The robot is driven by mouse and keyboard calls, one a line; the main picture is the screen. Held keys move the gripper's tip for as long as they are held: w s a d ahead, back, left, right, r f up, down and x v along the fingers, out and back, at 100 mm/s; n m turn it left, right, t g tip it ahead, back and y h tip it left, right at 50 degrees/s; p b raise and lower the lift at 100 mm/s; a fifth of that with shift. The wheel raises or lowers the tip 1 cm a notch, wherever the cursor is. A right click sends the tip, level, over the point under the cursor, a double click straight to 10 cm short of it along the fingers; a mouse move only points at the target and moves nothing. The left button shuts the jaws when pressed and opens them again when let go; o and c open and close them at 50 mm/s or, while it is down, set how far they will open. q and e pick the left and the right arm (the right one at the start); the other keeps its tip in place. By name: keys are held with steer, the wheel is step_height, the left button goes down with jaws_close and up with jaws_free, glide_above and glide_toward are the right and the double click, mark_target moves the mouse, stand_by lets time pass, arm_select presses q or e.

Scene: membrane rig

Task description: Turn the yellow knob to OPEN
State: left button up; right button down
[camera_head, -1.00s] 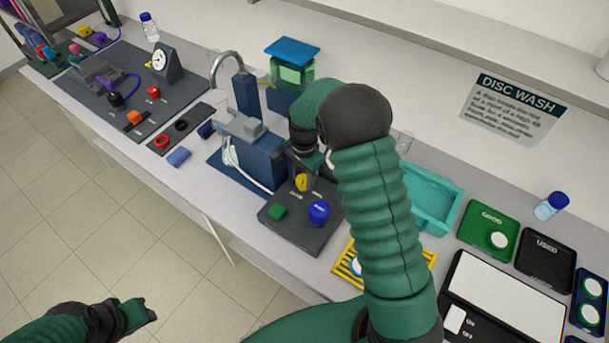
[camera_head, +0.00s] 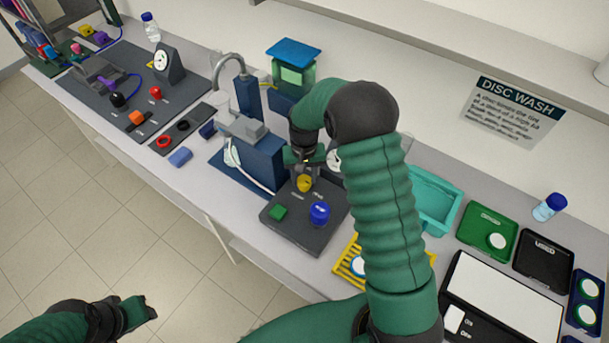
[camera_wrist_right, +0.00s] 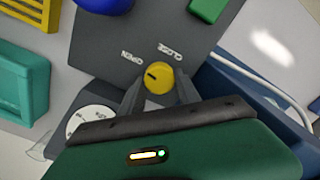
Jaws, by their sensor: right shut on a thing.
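The yellow knob (camera_head: 304,184) stands on a dark grey panel (camera_head: 300,239). In the right wrist view the knob (camera_wrist_right: 158,80) sits between the two fingers of my right gripper (camera_wrist_right: 158,92), which is shut on it. The words OPEN (camera_wrist_right: 139,57) and CLOSE (camera_wrist_right: 172,50) are printed on the panel beside it. A short dark mark on the knob points roughly toward the OPEN side. In the head view my right gripper (camera_head: 304,172) reaches down onto the knob from above. My left gripper (camera_head: 140,312) hangs over the floor, away from the bench; its finger gap is unclear.
A blue knob (camera_head: 319,213) and a green block (camera_head: 278,212) are on the same panel. A blue pump-like unit (camera_head: 258,165) stands close on the left. A teal tray (camera_head: 434,202) and yellow rack (camera_head: 347,263) lie to the right. A round dial (camera_wrist_right: 92,122) is near the gripper.

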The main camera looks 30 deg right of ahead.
mark_target(304, 179)
steer(key=n, duration=0.5)
steer(key=shift+s+a+f+p, duration=0.1)
steer(key=shift+s+a+p, duration=0.05)
steer(key=shift+s+p, duration=0.2)
steer(key=shift+w+n, duration=0.2)
steer(key=shift+n, duration=0.9)
steer(key=shift+w, duration=0.1)
steer(key=c, duration=0.9)
jaws_free()
steer(key=shift+o, duration=0.2)
step_height(304, 179, up, 17)
steer(key=b, duration=0.1)
steer(key=shift+b, duration=0.4)
